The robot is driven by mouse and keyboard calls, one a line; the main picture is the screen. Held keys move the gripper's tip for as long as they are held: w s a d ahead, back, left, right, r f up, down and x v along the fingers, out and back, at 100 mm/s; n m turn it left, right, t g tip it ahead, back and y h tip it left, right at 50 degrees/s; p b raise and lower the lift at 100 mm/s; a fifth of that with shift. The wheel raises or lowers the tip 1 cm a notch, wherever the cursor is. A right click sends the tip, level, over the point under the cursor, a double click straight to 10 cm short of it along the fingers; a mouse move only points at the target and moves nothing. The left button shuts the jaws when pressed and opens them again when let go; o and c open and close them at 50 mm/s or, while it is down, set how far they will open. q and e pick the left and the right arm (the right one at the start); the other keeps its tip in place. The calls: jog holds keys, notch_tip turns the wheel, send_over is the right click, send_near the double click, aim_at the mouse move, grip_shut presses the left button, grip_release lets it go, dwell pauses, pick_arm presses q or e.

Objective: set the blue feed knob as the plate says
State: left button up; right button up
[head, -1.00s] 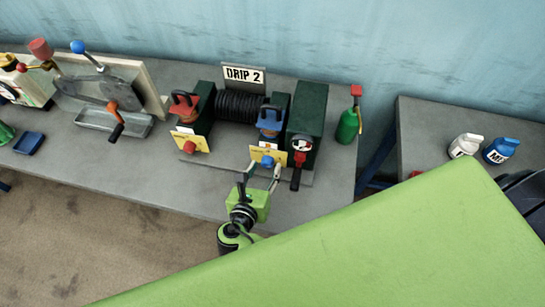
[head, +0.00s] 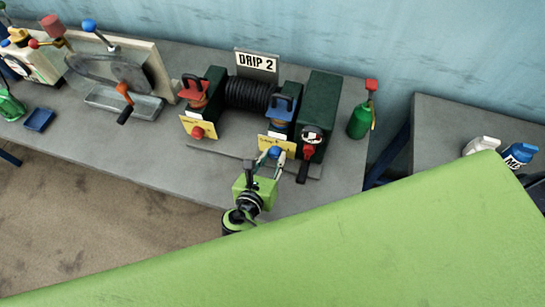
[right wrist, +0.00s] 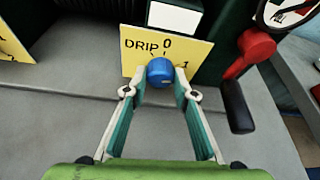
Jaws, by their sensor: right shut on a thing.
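The plate (head: 257,62) on the machine reads "DRIP 2". The blue feed knob (right wrist: 160,71) sits on a yellow dial card (right wrist: 138,40) marked DRIP, 0 and 1. Which mark the knob points at, I cannot tell. The knob also shows in the head view (head: 274,152), low on the front of the machine. My right gripper (right wrist: 160,80) is shut on the knob, one finger on each side; it also shows in the head view (head: 273,160). The fingers and knob hide the card's lower part. My left gripper is not in view.
A red knob (head: 197,132) on another yellow card sits to the left. A red lever with a black grip (right wrist: 238,105) hangs close right of my gripper. A green oil can (head: 359,121) stands further right. The bench front (head: 150,160) is clear.

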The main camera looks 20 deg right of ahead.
jog(key=shift+d, duration=0.1)
jog(key=shift+s+d+m+t+y+p, duration=0.1)
jog(key=shift+m+t+y+p, duration=0.4)
jog(key=shift+m, duration=0.4)
jog(key=shift+f+m+y+b, duration=0.1)
jog(key=shift+m+y+b, duration=0.3)
jog(key=shift+m, duration=0.2)
jog(key=shift+d+f+m+t+y+b, duration=0.1)
jog(key=shift+m+t+y+b, duration=0.35)
jog(key=shift+m, duration=0.25)
jog(key=m+t+b, duration=0.1)
jog(key=m+b, duration=0.1)
jog(key=b, duration=0.1)
jog(key=m+t+y+b, duration=0.1)
jog(key=m+b, duration=0.1)
jog(key=b, duration=0.1)
jog(key=shift+d+f+b, duration=0.1)
jog(key=shift+f+b, duration=0.1)
jog(key=shift+b, duration=0.15)
jog(key=shift+s+r+m+t+y+b, duration=0.1)
jog(key=shift+r+m+t+y+b, duration=0.25)
jog(key=shift+m+b, duration=0.6)
jog(key=shift+f+n, duration=0.1)
jog(key=shift+n, duration=0.15)
